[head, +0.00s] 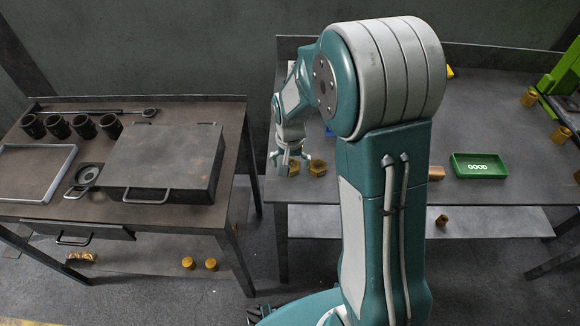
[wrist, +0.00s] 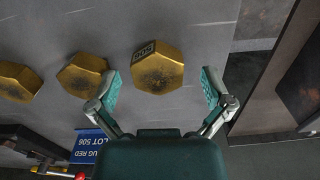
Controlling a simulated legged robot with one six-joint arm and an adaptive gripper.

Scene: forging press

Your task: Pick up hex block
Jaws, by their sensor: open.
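A gold-brown hex block (wrist: 157,68) with a dark worn face and small stamped letters lies on the grey table in the wrist view. My gripper (wrist: 162,88) is open, with its two teal-padded fingers spread to either side of this block's near end, and nothing is held. A second hex block (wrist: 83,75) lies just left of the left finger, and a third (wrist: 17,80) is farther left. In the head view my gripper (head: 289,160) is low over the table's left end, beside a hex block (head: 318,167). My arm hides part of that table.
A green tray (head: 478,166) marked GOOD stands on the right table. A blue label (wrist: 90,147) is near the wrist view's lower left. The left table holds a large metal box (head: 165,155), dark cups and a shallow tray (head: 65,178). A gap separates the tables.

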